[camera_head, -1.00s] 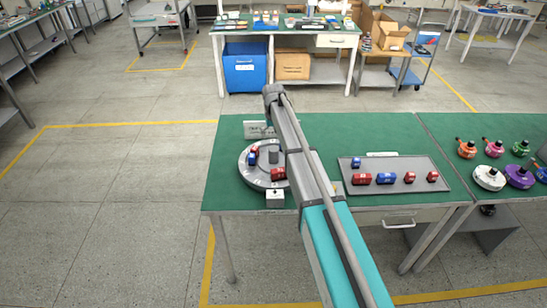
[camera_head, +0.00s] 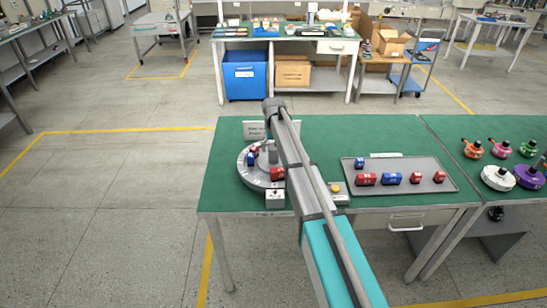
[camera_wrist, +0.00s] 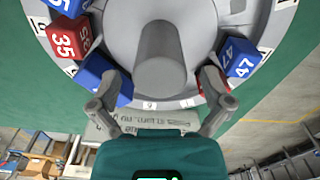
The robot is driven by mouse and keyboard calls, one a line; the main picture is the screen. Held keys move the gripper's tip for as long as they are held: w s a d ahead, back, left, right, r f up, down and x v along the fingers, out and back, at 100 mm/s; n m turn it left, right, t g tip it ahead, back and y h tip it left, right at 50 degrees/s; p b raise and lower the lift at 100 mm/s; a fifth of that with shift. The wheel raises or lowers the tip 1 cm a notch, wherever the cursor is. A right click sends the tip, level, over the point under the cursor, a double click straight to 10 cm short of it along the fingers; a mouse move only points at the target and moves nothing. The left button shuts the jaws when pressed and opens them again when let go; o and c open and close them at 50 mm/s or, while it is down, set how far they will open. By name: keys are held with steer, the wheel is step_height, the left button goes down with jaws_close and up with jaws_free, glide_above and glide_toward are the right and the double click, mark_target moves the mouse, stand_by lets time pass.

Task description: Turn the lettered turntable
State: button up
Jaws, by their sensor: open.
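The grey round turntable (camera_head: 246,174) sits at the left of the green table, with red and blue blocks near its rim and a grey central post (camera_head: 273,155). In the wrist view the post (camera_wrist: 162,55) stands in front of my gripper (camera_wrist: 160,95), whose two fingers are spread apart with nothing visible between them. A red block marked 35 (camera_wrist: 70,38) and a blue block marked 47 (camera_wrist: 239,58) show on the turntable. Each finger is close to a block, and I cannot tell whether they touch. In the head view my arm hides my gripper and part of the turntable.
A grey tray (camera_head: 440,185) with several red and blue blocks lies to the right on the same table. A white sign (camera_head: 255,130) stands behind the turntable, and a small pointer block (camera_head: 275,198) is at its front. Colourful round parts (camera_head: 497,177) are on the right table.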

steer(key=shift+f+b, duration=0.9)
steer(key=shift+f, duration=0.25)
steer(key=c, duration=1.3)
steer(key=shift+c, duration=0.2)
steer(key=shift+d, duration=0.3)
